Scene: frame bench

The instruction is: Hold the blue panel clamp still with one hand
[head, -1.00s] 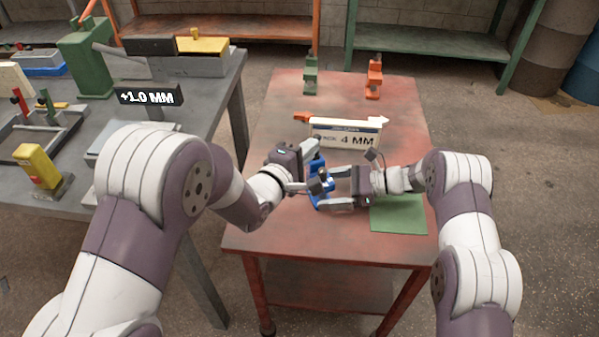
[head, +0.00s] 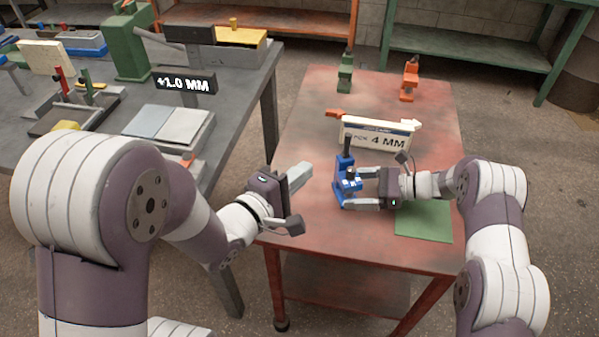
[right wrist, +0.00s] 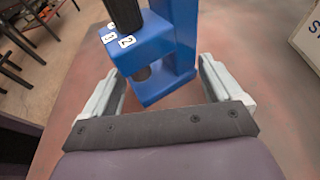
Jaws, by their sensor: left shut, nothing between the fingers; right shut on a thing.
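The blue panel clamp (head: 346,184) stands upright on the red table, its black handle pointing up. My right gripper (head: 362,188) is shut on it from the right, one finger on each side. In the right wrist view the clamp (right wrist: 165,50) stands between the two fingers (right wrist: 160,85), with number labels 2 and 3 on its top; the top of its handle is cut off. My left gripper (head: 290,197) is shut and empty, to the left of the clamp and apart from it, over the table's left edge.
A sign reading 4 MM (head: 378,134) stands behind the clamp. A green clamp (head: 345,75) and an orange clamp (head: 409,80) stand at the table's back. A green mat (head: 424,222) lies at front right. A grey bench (head: 225,115) with fixtures is at left.

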